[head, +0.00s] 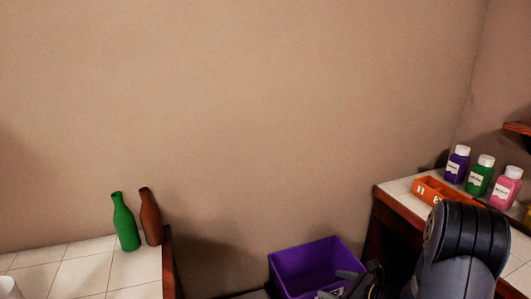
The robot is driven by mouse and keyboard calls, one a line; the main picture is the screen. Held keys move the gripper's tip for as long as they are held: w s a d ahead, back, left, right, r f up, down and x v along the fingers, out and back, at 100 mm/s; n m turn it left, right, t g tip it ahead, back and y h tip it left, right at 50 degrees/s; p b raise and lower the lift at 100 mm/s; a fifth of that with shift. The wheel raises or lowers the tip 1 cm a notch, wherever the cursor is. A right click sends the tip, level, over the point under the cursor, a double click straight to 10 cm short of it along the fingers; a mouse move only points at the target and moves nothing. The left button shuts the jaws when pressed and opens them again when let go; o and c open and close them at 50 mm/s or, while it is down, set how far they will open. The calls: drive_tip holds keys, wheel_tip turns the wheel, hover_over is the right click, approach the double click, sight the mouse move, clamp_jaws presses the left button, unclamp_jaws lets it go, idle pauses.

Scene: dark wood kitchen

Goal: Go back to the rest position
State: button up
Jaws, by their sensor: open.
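My gripper (335,284) is at the bottom edge, right of centre, partly cut off by the frame. Its jaws are open and I see nothing between them. In the picture it overlaps the right side of a purple bin (303,262) that stands low between the two counters. I cannot tell how far above or in front of the bin it is. My arm bulks large at the lower right and hides part of the right counter.
The left tiled counter (85,272) holds a green bottle (125,224), a brown bottle (151,218) and a white item (9,288). The right counter (401,197) holds an orange tray (437,191) and purple (457,165), green (480,177) and pink (506,189) jars.

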drive_tip(key=a+r+n+g+y+p, duration=0.1)
drive_tip(key=a+r+p, duration=0.3)
drive_tip(key=r+p, duration=0.6)
drive_tip(key=shift+s+r+p, duration=0.4)
drive_tip(key=shift+s+p, duration=0.05)
drive_tip(key=shift+p, duration=0.15)
drive_tip(key=shift+s+a+n, duration=0.1)
drive_tip(key=shift+s+n, duration=0.05)
drive_tip(key=shift+n, duration=0.15)
